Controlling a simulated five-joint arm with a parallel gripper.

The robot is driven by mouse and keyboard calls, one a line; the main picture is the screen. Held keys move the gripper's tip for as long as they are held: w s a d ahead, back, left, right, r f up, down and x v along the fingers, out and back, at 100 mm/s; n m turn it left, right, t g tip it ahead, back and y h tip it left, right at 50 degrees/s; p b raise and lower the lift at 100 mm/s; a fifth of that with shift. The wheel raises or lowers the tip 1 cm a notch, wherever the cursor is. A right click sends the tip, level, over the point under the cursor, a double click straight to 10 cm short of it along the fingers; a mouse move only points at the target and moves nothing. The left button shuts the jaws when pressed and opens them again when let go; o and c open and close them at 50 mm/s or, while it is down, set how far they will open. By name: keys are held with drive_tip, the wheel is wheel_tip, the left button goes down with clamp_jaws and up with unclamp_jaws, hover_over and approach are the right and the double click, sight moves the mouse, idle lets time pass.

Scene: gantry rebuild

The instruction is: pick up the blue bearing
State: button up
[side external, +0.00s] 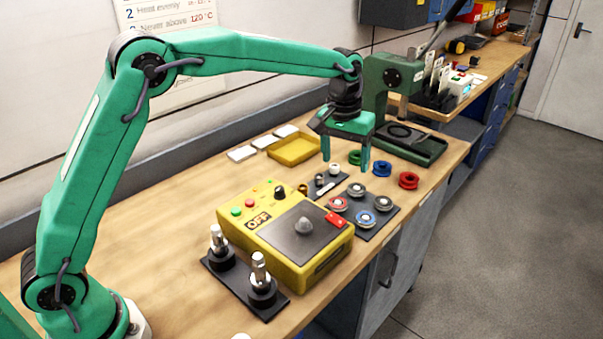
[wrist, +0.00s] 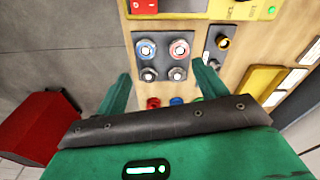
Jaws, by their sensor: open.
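The blue bearing (side external: 366,218), a metal disc with a blue ring, sits at the near corner of a dark plate (side external: 372,234). It also shows in the wrist view (wrist: 146,49), at the plate's upper left. Beside it on the plate are a red-ringed bearing (side external: 337,204) and two grey bearings (side external: 357,190). My gripper (side external: 345,167) is open and empty, pointing down, farther back than the blue bearing and apart from it. In the wrist view, the spread fingers (wrist: 162,84) are below the plate's bearings in the picture.
Red (side external: 408,181), blue (side external: 382,169) and green (side external: 354,157) spools stand behind the plate. A yellow control box (side external: 235,225) stands close to its left. A yellow tray (side external: 293,150) and a green press (side external: 425,148) are farther back. The bench edge lies to the right.

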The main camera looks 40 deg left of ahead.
drive_tip(key=g, duration=0.1)
hover_over(365, 218)
drive_tip(key=shift+n, duration=0.3)
wheel_tip(365, 218, down, 10)
drive_tip(key=shift+s+d+r, duration=0.1)
drive_tip(key=shift+r, duration=0.15)
drive_tip(key=shift+f, duration=0.1)
drive_tip(key=shift+f, duration=1.2)
drive_tip(key=shift+f, duration=0.1)
drive_tip(key=shift+f, duration=2.5)
drive_tip(key=shift+c, duration=0.4)
drive_tip(key=c, duration=1)
